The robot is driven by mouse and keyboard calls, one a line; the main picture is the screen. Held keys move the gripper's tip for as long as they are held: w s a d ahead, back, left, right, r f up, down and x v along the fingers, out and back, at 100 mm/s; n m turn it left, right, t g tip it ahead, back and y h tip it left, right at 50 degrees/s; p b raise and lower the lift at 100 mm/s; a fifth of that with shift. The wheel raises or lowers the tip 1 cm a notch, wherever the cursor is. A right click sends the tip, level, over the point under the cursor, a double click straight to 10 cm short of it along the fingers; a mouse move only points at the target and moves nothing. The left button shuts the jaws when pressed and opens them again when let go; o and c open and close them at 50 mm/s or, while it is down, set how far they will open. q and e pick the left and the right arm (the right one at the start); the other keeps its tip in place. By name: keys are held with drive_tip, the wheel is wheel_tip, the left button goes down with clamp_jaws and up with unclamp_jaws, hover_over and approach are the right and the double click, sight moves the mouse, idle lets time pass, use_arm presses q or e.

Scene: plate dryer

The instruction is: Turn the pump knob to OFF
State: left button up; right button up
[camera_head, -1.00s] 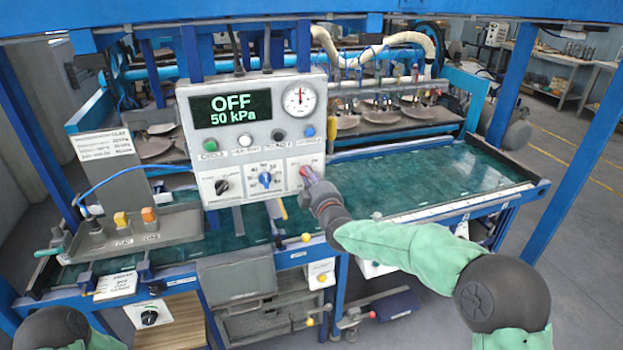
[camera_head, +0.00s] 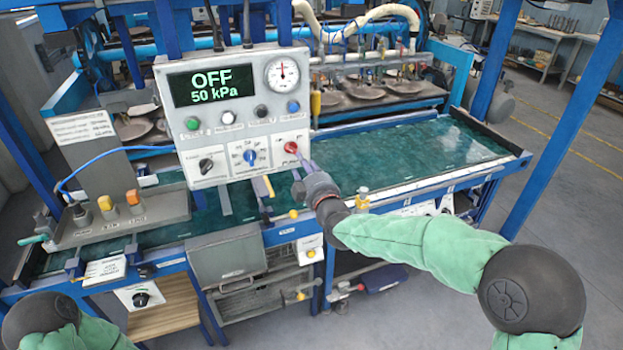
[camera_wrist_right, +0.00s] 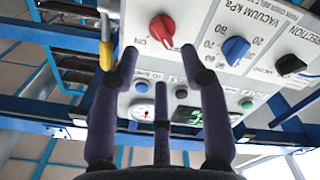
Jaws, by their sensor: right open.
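The control box (camera_head: 225,183) has a red knob (camera_head: 291,147) at the lower right of its front. A blue knob (camera_head: 250,156) and a black knob (camera_head: 206,164) sit left of it. I cannot read the red knob's labels fully. The display (camera_head: 210,86) reads "OFF 50 kPa". My right gripper (camera_head: 304,168) is just below and right of the red knob, apart from it. In the right wrist view, the red knob (camera_wrist_right: 162,28) shows beyond and between the fingertips of my open, empty right gripper (camera_wrist_right: 162,62). My left gripper is out of view.
A green-topped table (camera_head: 420,150) extends right of the box. A grey button box (camera_head: 120,220) is at the left. A yellow-tipped lever (camera_wrist_right: 106,50) is close to one finger.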

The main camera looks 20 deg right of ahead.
drive_tip(key=s, duration=0.5)
drive_tip(key=shift+s+d, duration=0.1)
drive_tip(key=shift+s, duration=0.15)
drive_tip(key=shift+f, duration=0.1)
